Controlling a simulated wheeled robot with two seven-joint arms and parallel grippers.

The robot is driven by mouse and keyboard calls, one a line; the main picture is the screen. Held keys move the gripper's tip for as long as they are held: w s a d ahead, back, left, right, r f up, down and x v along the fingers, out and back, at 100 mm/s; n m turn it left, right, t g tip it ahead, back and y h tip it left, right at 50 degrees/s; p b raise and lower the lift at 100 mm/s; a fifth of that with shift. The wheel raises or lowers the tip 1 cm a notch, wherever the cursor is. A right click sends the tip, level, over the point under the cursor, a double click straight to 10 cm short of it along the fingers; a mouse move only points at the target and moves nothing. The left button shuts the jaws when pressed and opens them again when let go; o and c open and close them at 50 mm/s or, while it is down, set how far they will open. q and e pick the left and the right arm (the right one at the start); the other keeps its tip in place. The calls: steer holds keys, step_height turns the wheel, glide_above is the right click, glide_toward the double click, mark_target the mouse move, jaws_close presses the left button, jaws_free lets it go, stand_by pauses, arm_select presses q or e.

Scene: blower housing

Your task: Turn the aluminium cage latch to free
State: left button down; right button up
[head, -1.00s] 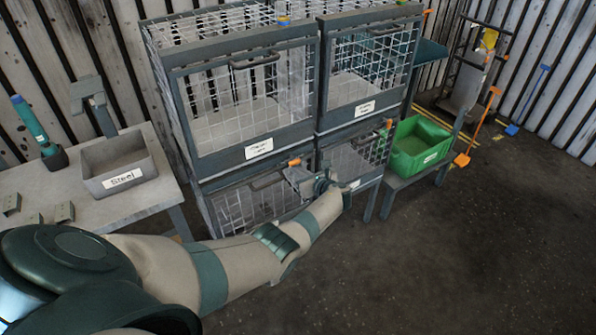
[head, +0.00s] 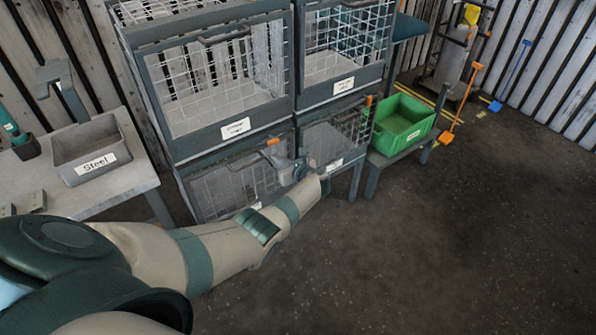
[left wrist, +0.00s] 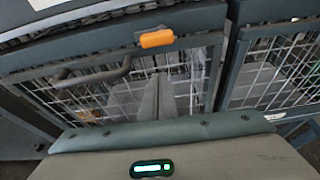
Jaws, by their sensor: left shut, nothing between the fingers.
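An orange latch (head: 272,141) sits at the top right corner of the lower left cage door (head: 225,188). In the left wrist view the latch (left wrist: 157,39) lies nearly level across the top of the frame. Another orange latch (head: 369,100) is on the lower right cage. The labels are too small to read, so I cannot tell which cage is aluminium. My left gripper (head: 299,167) is just below and right of the first latch, apart from it. In the left wrist view its fingers (left wrist: 158,97) are shut and empty in front of the mesh. My right gripper is not in view.
Two larger mesh cages (head: 215,85) stand above. A dark handle (left wrist: 95,72) is left of the latch. A grey bin marked Steel (head: 92,150) is on the left table, and a green bin (head: 403,125) stands at the right.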

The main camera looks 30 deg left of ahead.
arm_select(q)
steer(key=p+v, duration=0.1)
steer(key=v, duration=0.9)
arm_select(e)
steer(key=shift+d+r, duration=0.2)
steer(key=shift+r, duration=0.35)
arm_select(q)
steer(key=shift+a, duration=0.1)
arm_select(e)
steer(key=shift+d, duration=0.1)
